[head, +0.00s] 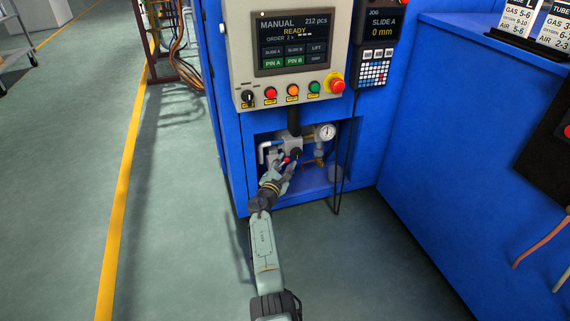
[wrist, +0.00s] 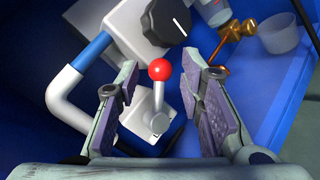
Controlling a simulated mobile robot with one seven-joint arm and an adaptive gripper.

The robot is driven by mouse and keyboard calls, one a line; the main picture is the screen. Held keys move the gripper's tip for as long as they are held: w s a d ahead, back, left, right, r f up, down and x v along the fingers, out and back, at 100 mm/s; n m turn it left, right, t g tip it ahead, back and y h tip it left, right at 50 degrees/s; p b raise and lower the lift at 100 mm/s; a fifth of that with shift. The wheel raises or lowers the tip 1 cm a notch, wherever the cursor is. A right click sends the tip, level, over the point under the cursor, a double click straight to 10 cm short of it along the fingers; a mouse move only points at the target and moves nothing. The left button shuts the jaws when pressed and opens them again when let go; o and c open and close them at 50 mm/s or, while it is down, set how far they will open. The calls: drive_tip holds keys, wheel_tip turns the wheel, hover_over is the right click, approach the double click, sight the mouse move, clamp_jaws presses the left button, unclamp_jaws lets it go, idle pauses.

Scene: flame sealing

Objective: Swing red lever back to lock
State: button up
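The red lever is a short metal stick with a red ball knob (wrist: 159,69), rising from a white block in the wrist view. In the head view its red knob (head: 286,160) shows small inside the recess of the blue machine. My gripper (wrist: 168,90) is open, with one finger on each side of the lever and visible gaps to both. In the head view my gripper (head: 279,174) reaches into the recess and covers part of the valve assembly. A black round knob (wrist: 162,22) with a white mark sits just beyond the lever.
A white-and-blue pipe (wrist: 75,75) bends round on the left, and brass fittings (wrist: 235,32) and a pale cup (wrist: 278,34) are on the right. A pressure gauge (head: 326,131) is at the recess's upper right. A control panel (head: 290,50) overhangs the recess.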

clamp_jaws()
drive_tip(key=shift+r+p, duration=0.1)
drive_tip(key=shift+p, duration=0.25)
drive_tip(key=shift+w+d+m+g+p, duration=0.1)
drive_tip(key=shift+d+m+g+p, duration=0.1)
drive_tip(key=shift+m+g+p, duration=0.4)
drive_tip(key=f+m+g+y+p, duration=0.1)
drive_tip(key=m+p, duration=0.1)
drive_tip(key=p, duration=0.1)
drive_tip(key=f+m+g+y+p, duration=0.1)
drive_tip(key=p, duration=0.3)
drive_tip(key=shift+w+d+f+m+y, duration=0.1)
drive_tip(key=shift+w+d+m+y, duration=0.05)
drive_tip(key=shift+d+m+y, duration=0.2)
